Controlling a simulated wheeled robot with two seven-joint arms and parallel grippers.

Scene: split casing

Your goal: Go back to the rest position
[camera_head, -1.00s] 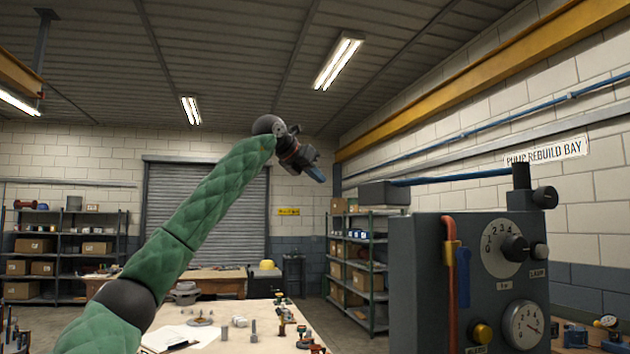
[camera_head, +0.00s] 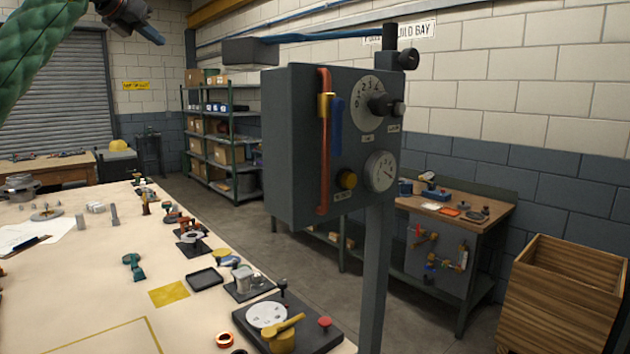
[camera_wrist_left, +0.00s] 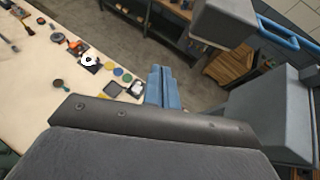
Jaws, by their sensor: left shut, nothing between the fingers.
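My left gripper (camera_head: 150,33) is at the upper left of the head view, raised above the long workbench (camera_head: 60,270) on a green-sleeved arm. In the left wrist view its blue fingers (camera_wrist_left: 163,88) lie side by side, shut with nothing between them. They point out over the bench edge and the floor. My right gripper is in neither view.
A grey control box (camera_head: 300,150) with dials stands on a post by the bench's right edge; it also shows in the wrist view (camera_wrist_left: 265,110). Small parts and a black fixture (camera_head: 300,335) lie on the bench. A wooden crate (camera_head: 560,300) stands right. Shelves (camera_head: 215,150) stand behind.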

